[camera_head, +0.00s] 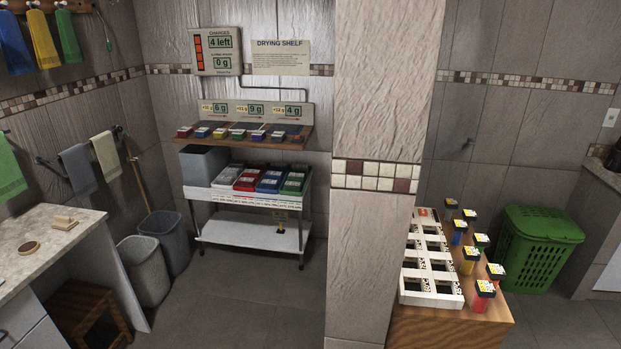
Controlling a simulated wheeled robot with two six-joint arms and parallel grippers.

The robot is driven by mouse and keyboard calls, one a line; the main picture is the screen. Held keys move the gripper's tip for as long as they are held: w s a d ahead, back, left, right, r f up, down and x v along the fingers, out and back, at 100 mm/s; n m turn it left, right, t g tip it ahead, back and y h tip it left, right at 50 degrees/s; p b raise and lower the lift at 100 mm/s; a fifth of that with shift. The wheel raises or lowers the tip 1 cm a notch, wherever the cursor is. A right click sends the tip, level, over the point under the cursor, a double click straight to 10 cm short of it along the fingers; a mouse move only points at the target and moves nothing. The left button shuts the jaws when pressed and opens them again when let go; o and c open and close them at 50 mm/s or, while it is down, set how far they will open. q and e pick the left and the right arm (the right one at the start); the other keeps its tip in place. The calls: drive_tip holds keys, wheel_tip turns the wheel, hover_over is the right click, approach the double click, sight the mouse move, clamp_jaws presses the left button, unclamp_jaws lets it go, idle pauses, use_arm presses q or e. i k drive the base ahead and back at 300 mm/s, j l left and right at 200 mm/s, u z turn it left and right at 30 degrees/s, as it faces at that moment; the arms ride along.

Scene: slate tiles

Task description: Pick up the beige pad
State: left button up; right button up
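Neither of my grippers is in view.
A white cart (257,235) with coloured bins stands under the shelf. A tiled pillar (372,230) divides the room. To its right are a white rack (430,299) with several coloured jars and a green basket (538,250). Grey bins (147,272) stand left. The middle floor is clear.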

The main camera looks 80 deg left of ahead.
sight(63, 223)
drive_tip(key=u, duration=4.35)
drive_tip(key=i+l, duration=0.15)
drive_tip(key=i, duration=0.45)
drive_tip(key=i+l, duration=0.15)
drive_tip(key=i, duration=0.45)
drive_tip(key=i+l, duration=0.15)
drive_tip(key=i, duration=0.5)
drive_tip(key=i+l, duration=0.15)
drive_tip(key=i, duration=0.45)
